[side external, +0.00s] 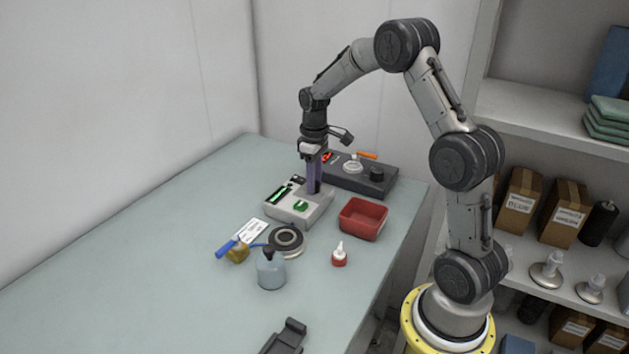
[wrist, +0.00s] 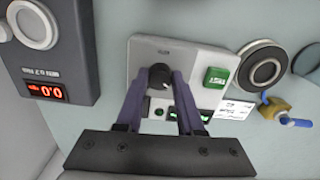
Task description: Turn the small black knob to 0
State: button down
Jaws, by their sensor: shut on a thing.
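The small black knob (wrist: 159,73) sits on top of a light grey device, whose casing shows in the wrist view (wrist: 146,50) and the side view (side external: 312,211). My gripper (wrist: 163,78) points down at the device, its two purple fingers on either side of the knob, shut on it. In the side view, my gripper (side external: 313,190) stands at the device's back right and hides the knob. The device has a green button (wrist: 216,77) and a green-lit display (side external: 282,194). A finger partly covers the display in the wrist view, and I cannot read it or the knob's pointer.
A red bin (side external: 362,219) is at right. A round black-rimmed thing (side external: 286,240), a bottle (side external: 271,271) and a red-based bottle (side external: 339,256) stand in front.

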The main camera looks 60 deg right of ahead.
jog(key=shift+r+n, duration=0.15)
jog(key=shift+n, duration=0.35)
jog(key=c, duration=0.5)
grip_release()
notch_tip(320, 180, up, 14)
jog(key=shift+f, duration=0.15)
jog(key=shift+a, duration=0.1)
dwell(0.3)
